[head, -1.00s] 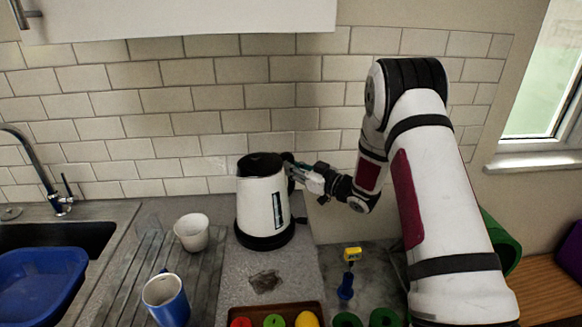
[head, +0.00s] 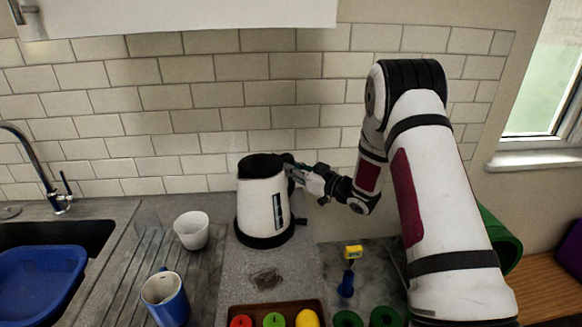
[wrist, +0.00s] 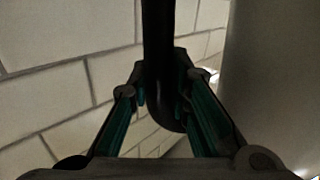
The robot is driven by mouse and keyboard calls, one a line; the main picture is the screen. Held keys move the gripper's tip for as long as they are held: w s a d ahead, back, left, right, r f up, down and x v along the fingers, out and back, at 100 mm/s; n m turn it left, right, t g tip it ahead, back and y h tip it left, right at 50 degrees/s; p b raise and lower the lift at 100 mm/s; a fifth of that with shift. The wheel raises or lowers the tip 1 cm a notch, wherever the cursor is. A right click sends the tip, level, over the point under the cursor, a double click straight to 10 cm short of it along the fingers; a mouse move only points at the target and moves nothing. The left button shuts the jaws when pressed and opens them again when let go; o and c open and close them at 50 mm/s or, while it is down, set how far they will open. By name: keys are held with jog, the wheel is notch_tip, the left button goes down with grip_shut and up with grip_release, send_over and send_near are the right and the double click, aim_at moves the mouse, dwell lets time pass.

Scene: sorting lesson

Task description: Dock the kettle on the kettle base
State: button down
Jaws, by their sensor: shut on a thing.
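The white kettle (head: 262,208), with a black lid and a dark level window, stands upright near the back wall in the head view. The black round kettle base (head: 262,241) shows as a wide dark rim directly under it. I see no clear gap between them, but cannot tell whether the kettle is fully seated. My gripper (head: 298,173) is at the kettle's right side, shut on its black handle. In the wrist view the handle (wrist: 160,65) runs down between the fingers of my gripper (wrist: 166,92), and the kettle's pale body (wrist: 275,75) fills the right.
A white cup (head: 191,231) and a blue mug (head: 166,298) stand on the left. A tray (head: 275,308) of coloured pieces lies in front. A yellow-and-blue item (head: 348,272) stands at right. A sink with a blue basin (head: 38,285) is far left. The tiled wall is close behind.

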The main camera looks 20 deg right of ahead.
jog(key=c, duration=1.8)
grip_release()
jog(key=shift+f, duration=0.2)
jog(key=shift+p+v, duration=2.45)
jog(key=shift+v, duration=3.1)
jog(key=shift+r, duration=0.1)
